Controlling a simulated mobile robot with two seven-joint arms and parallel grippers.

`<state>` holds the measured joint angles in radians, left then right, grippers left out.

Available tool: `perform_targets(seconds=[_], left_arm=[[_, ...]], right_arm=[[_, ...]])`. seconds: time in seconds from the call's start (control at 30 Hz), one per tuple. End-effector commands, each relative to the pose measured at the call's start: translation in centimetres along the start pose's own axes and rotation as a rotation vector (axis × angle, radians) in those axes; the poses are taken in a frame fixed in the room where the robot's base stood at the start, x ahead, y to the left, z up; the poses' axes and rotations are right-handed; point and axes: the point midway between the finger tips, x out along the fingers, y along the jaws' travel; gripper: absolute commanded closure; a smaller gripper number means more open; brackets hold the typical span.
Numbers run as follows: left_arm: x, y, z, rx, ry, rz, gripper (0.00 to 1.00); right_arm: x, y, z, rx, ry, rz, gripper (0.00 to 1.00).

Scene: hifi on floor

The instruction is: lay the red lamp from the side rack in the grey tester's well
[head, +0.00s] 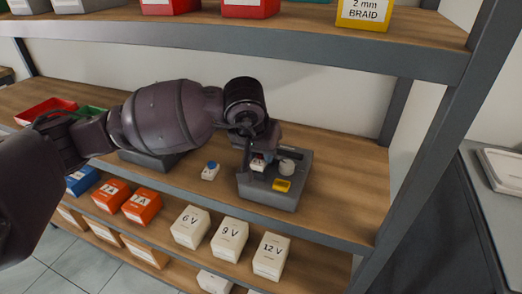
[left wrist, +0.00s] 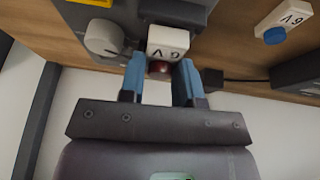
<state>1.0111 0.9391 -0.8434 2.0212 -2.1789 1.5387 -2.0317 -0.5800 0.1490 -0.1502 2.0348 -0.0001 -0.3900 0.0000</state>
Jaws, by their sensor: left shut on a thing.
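The grey tester (head: 268,199) stands on the wooden shelf, with a round light knob (head: 287,167) and a yellow part (head: 282,185). My left gripper (head: 259,152) is over its back left part, shut on the red lamp (head: 258,163). In the left wrist view, the gripper (left wrist: 160,72) has its blue fingertips on either side of the lamp's red dome (left wrist: 160,69); the white labelled body (left wrist: 168,41) points away from the gripper. I cannot tell whether the lamp touches the tester; the well is hidden. My right gripper is not in view.
A dark rack (head: 150,161) is further left, partly behind my arm. White voltage boxes (head: 230,240) and orange boxes (head: 142,205) line the shelf below. An upper shelf (head: 300,37) hangs above.

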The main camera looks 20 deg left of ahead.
Motion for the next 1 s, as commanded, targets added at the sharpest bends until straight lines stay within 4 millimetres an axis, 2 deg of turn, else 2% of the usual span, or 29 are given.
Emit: perform_targets(seconds=[0.97, 1.0], left_arm=[[0.26, 0.00, 0.14, 0.000, 0.000, 0.000, 0.92], [0.26, 0.00, 0.13, 0.000, 0.000, 0.000, 0.66]], right_arm=[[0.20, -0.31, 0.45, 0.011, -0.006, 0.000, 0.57], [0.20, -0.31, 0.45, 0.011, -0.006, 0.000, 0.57]])
